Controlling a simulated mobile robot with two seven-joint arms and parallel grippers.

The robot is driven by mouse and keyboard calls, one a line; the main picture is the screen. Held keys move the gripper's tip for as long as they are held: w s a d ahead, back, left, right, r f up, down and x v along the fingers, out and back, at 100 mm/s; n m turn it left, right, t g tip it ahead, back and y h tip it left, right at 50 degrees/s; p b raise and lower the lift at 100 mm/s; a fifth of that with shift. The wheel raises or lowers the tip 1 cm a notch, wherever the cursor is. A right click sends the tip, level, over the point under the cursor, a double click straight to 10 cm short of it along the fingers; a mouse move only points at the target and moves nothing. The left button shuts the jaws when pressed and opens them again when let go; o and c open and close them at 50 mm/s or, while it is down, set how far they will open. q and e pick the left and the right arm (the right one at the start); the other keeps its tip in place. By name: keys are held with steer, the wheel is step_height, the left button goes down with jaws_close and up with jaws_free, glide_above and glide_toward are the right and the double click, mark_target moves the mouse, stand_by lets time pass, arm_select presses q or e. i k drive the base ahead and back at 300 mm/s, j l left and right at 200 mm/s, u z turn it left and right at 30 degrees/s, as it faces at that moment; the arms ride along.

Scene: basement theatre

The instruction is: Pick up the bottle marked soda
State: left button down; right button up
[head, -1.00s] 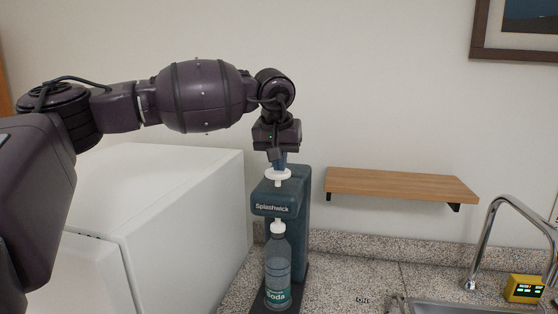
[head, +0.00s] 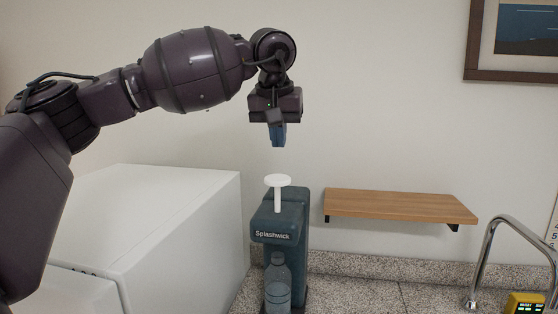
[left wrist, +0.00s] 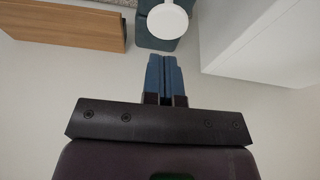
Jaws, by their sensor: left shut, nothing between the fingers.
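The clear soda bottle (head: 278,285) stands upright under the head of the dark teal Splashwick machine (head: 292,212). Its lower part and label are cut off by the bottom edge of the head view. A white round plunger knob (head: 278,181) sticks up on a stem from the top of the machine. My left gripper (head: 278,140) is shut and empty, pointing down in the air above the knob, apart from it. In the left wrist view the blue fingers (left wrist: 165,65) are together, with the knob (left wrist: 167,20) beyond them. My right gripper is not in view.
A large white appliance (head: 170,215) stands left of the machine. A wooden wall shelf (head: 400,206) is to the right. A tap (head: 483,255) and a yellow device with a display (head: 525,303) are at the far right. Speckled counter (head: 350,290) lies clear right of the machine.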

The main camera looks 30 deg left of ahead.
mark_target(277, 277)
steer(key=k, duration=1)
